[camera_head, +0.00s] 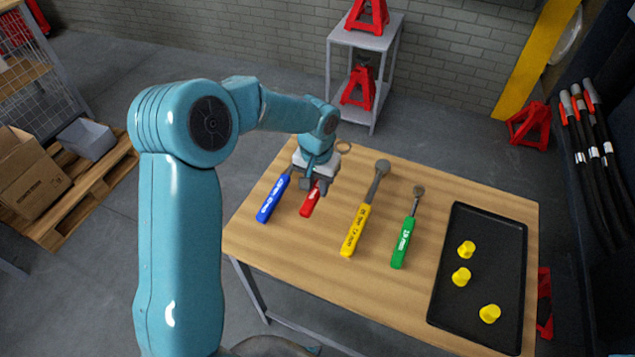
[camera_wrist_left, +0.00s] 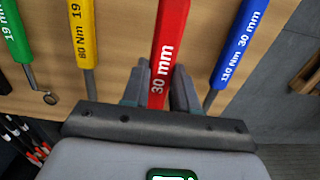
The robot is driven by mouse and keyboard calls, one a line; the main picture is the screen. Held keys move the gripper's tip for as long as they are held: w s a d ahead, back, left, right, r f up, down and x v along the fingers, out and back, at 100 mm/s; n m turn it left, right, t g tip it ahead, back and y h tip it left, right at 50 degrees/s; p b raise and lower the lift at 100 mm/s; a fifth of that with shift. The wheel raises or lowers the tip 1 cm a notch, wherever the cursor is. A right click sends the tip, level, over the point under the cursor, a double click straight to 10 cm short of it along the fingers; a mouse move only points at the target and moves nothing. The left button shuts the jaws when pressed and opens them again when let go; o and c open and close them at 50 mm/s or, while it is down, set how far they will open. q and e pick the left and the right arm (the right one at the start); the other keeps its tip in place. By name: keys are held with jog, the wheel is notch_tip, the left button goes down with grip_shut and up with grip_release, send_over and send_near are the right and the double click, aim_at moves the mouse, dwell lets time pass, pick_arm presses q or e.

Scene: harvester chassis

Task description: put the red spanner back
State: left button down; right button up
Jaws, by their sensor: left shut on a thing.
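The red spanner (camera_head: 310,202) is at the left part of the wooden table, between the blue tool and the yellow tool. Its red handle, marked 30 mm, also shows in the left wrist view (camera_wrist_left: 164,50). My left gripper (camera_head: 312,184) is over it, and in the left wrist view its two fingers (camera_wrist_left: 160,90) are closed around the handle, one on each side. The gripper hides the spanner's far end in the head view. I cannot tell whether the spanner touches the table. My right gripper is not in view.
On the wooden table (camera_head: 300,245) lie a blue tool (camera_head: 272,200), a yellow tool (camera_head: 357,228) and a green tool (camera_head: 403,242), close on both sides. A black tray (camera_head: 455,300) with yellow caps (camera_head: 461,276) is at the right. A grey shelf (camera_head: 365,40) stands behind.

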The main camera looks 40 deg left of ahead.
pick_arm(q)
jog(key=shift+f+b, duration=2.6)
jog(key=shift+f, duration=0.85)
jog(key=c, duration=0.8)
grip_release()
notch_tip(320, 180, up, 16)
jog(key=shift+s+r+p, duration=0.1)
jog(key=shift+r+p, duration=0.1)
jog(key=shift+p, duration=0.35)
